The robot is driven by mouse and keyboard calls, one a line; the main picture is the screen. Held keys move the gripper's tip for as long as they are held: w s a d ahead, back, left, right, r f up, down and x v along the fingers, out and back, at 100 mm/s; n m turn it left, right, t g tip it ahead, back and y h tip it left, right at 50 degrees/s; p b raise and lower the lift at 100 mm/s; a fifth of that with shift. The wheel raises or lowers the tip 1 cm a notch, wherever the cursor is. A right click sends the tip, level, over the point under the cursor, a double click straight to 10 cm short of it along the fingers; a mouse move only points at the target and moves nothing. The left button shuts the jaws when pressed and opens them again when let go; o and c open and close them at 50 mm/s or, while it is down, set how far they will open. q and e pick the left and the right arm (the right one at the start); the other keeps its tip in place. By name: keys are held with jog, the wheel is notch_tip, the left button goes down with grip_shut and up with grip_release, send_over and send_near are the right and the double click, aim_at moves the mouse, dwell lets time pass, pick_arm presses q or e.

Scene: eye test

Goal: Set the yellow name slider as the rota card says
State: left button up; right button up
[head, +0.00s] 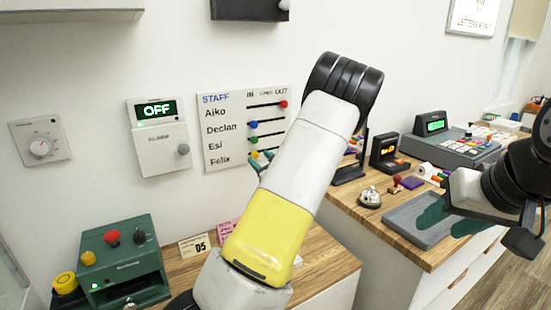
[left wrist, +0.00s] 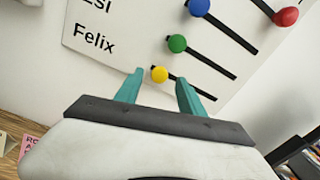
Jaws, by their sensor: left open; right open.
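The staff board (head: 222,154) hangs on the wall with names at left and slider tracks at right. The yellow slider (left wrist: 160,74) is on the lowest track, beside "Felix", at the track's left end in the left wrist view. My left gripper (left wrist: 158,90) is open, its teal fingers on either side of the yellow knob; I cannot tell whether they touch it. In the head view my arm hides most of this gripper (head: 262,162). A pink card (head: 228,230), perhaps the rota card, stands partly hidden; its text is unreadable. My right gripper (head: 450,220) is open over the grey tray (head: 405,217).
The green (left wrist: 177,43), blue (left wrist: 199,7) and red (left wrist: 286,16) knobs sit on tracks above the yellow one. An alarm box (head: 160,150) is left of the board. A green machine (head: 120,260) and a D5 card (head: 195,246) stand below.

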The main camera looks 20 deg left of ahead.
pick_arm(q)
jog(key=shift+x, duration=1)
grip_shut()
dwell(0.7)
